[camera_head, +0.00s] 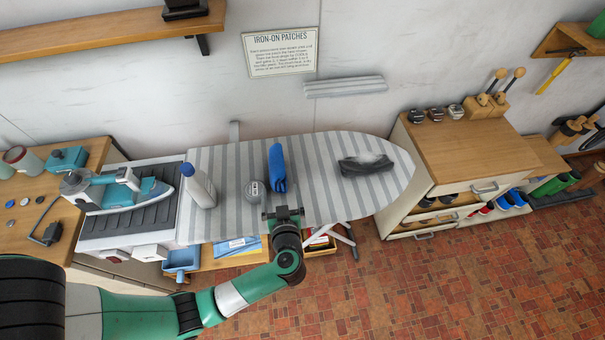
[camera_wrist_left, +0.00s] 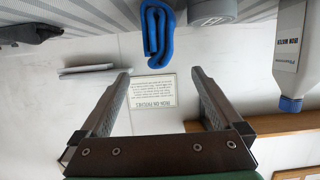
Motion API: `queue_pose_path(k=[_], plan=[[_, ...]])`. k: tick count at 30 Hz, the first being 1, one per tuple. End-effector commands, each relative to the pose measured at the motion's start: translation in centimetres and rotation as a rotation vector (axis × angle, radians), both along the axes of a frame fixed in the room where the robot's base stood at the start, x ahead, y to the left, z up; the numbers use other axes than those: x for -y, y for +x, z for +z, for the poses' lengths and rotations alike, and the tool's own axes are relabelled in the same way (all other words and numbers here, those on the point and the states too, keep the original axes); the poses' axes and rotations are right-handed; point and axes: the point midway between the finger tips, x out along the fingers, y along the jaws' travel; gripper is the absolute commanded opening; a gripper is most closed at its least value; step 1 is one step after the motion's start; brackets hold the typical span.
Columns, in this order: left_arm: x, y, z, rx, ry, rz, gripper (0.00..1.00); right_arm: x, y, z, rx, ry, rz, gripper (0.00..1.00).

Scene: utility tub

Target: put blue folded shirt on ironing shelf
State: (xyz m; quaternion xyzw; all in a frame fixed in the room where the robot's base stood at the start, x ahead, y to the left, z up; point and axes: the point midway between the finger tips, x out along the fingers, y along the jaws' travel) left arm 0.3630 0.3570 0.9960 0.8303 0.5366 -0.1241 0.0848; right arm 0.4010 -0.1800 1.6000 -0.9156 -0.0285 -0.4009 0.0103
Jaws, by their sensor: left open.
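The blue folded shirt (camera_head: 277,168) is a rolled bundle lying on the striped ironing board (camera_head: 225,220). It also shows upside down in the left wrist view (camera_wrist_left: 158,32), beyond my fingertips and apart from them. My left gripper (camera_head: 283,212) is at the board's front edge, just in front of the shirt's near end. It is open and empty, and its two fingers show in the left wrist view (camera_wrist_left: 160,75). A low wooden shelf (camera_head: 208,268) shows partly beneath the board; I cannot tell whether it is the ironing shelf. My right gripper is not in view.
A grey can (camera_head: 254,190) stands close left of the shirt, with a white blue-capped bottle (camera_head: 199,186) further left. A dark cloth (camera_head: 365,165) lies to the right. An iron (camera_head: 110,189) rests at the left end. The board between shirt and cloth is clear.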

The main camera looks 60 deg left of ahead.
Motion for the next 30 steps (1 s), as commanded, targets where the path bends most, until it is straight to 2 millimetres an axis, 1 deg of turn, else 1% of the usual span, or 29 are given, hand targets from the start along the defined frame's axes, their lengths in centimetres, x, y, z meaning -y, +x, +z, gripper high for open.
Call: queue_pose_path(k=[2, 4, 6, 8, 12, 15, 18, 21, 23, 27, 30], plan=[[0.1, -0.4, -0.4, -0.012, 0.002, -0.004, 1.0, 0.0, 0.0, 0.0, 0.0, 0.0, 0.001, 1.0], [0.1, -0.4, -0.5, -0.01, 0.003, -0.006, 1.0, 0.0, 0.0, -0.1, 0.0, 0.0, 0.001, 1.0], [-0.3, -0.2, -0.7, -0.01, 0.002, -0.005, 1.0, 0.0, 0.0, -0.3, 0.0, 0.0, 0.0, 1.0], [-1.1, 0.1, -1.0, -0.009, 0.003, -0.002, 1.0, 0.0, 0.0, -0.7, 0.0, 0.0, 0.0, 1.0], [-3.5, 1.2, -1.9, -0.007, 0.002, 0.0, 1.0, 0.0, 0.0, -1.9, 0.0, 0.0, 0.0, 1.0], [-4.9, 1.9, -2.3, -0.007, 0.003, -0.001, 1.0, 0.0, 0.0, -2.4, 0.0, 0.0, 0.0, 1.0], [-5.5, 2.2, -2.3, -0.007, 0.003, -0.005, 1.0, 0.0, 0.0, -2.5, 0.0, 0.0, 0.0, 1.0], [-5.6, 2.3, -2.2, -0.007, 0.003, -0.006, 1.0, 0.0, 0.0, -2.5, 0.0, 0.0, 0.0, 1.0], [-6.0, 2.5, -2.3, -0.006, 0.003, -0.004, 1.0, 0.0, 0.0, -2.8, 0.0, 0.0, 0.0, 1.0], [-8.2, 3.4, -2.8, -0.004, 0.003, -0.001, 1.0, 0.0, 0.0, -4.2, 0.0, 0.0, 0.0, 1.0], [-9.5, 4.1, -3.1, -0.007, 0.004, -0.002, 1.0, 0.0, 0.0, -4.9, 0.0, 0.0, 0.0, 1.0]])
